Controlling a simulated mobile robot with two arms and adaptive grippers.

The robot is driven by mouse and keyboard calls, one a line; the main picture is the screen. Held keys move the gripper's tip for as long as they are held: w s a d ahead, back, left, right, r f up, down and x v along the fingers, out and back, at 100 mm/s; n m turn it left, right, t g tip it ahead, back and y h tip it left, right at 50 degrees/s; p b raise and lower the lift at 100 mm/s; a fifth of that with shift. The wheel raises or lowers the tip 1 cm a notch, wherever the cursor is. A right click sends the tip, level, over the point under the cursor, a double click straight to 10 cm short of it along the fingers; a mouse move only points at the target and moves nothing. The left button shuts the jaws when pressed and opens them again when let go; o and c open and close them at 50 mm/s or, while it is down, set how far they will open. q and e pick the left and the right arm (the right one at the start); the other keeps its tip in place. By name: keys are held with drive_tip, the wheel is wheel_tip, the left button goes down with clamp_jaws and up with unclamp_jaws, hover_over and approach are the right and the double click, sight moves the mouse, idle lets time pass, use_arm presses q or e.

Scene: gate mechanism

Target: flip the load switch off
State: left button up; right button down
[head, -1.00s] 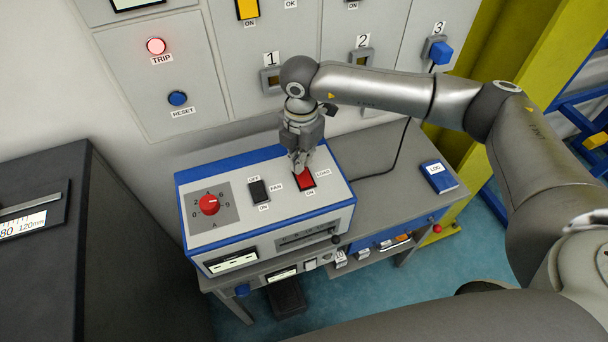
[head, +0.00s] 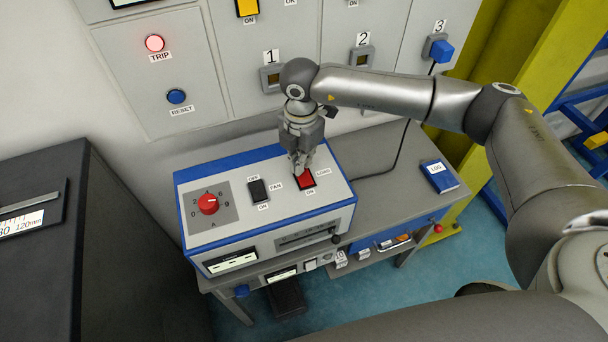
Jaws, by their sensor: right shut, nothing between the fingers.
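The red load switch (head: 307,179) sits on the sloped top panel of the blue-and-grey control box (head: 228,233), with a LOAD label beside it and an ON label below. My right gripper (head: 301,170) is shut and empty, pointing down with its fingertips at the upper edge of the switch. They hide that end of it. I cannot tell whether the fingertips touch the switch or which way the rocker is tilted. My left gripper is not in view.
Left of the load switch are a black FAN switch (head: 258,191) and a red dial (head: 208,204). A blue LOG book (head: 439,177) lies on the grey bench at right. A wall panel behind carries a lit TRIP lamp (head: 155,43) and a blue RESET button (head: 176,96).

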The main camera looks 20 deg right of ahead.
drive_tip(key=shift+f+b, duration=0.6)
drive_tip(key=shift+f, duration=0.2)
drive_tip(key=shift+s, duration=0.1)
drive_tip(key=shift+r+p, duration=0.55)
drive_tip(key=shift+r, duration=0.25)
drive_tip(key=shift+r+p, duration=1.4)
drive_tip(key=shift+r, duration=1.35)
